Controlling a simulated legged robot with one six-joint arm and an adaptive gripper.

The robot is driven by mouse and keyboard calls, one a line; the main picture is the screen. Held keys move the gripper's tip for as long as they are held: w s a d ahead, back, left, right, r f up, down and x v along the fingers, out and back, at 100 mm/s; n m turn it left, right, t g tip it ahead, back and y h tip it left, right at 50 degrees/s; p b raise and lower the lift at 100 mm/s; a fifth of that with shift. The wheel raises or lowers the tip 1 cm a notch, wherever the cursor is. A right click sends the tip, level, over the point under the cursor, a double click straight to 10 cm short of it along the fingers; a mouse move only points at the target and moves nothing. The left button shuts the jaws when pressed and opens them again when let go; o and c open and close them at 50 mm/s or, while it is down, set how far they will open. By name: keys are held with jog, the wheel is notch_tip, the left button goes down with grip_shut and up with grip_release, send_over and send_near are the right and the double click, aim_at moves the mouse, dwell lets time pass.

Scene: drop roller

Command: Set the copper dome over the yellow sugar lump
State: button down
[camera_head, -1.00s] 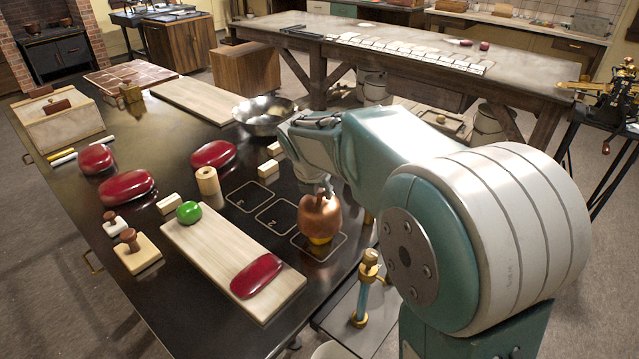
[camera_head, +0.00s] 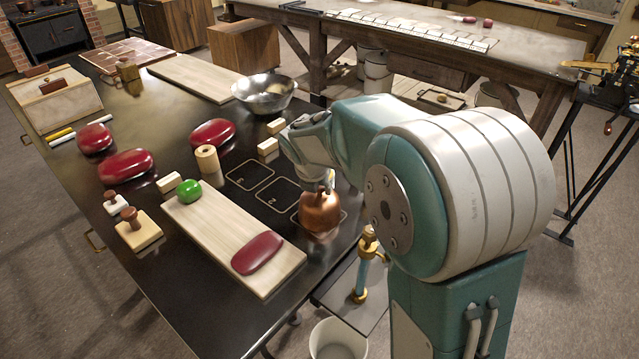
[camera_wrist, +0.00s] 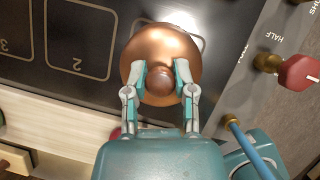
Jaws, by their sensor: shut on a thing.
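The copper dome (camera_head: 320,211) is at the near-right edge of the dark table, on or just above the outlined square nearest me. It also shows from above in the wrist view (camera_wrist: 188,50). My gripper (camera_wrist: 161,76) is shut on the dome's knob, with one finger on each side of it. In the head view, my gripper is above the dome and mostly hidden by my arm. The dome looks upright. The yellow sugar lump is not visible now; the dome covers the spot where yellow showed. I cannot tell whether the rim touches the table.
A pale board (camera_head: 215,226) with a green lump (camera_head: 189,190) and a red lump (camera_head: 257,253) lies left of the dome. A metal bowl (camera_head: 264,92) and small pale blocks stand farther back. A red knob (camera_wrist: 299,71) and brass fittings are close by on the right.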

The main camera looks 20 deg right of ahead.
jog(key=shift+c, duration=1.8)
grip_release()
jog(key=shift+r, duration=0.1)
jog(key=v, duration=1.2)
jog(key=s+d+f+m+t+y, duration=0.1)
jog(key=s+m, duration=1.1)
jog(key=m, duration=0.2)
jog(key=s+d+f+m+y, duration=0.1)
jog(key=s+m, duration=1)
jog(key=m, duration=0.4)
jog(key=shift+s+d+t+y, duration=0.4)
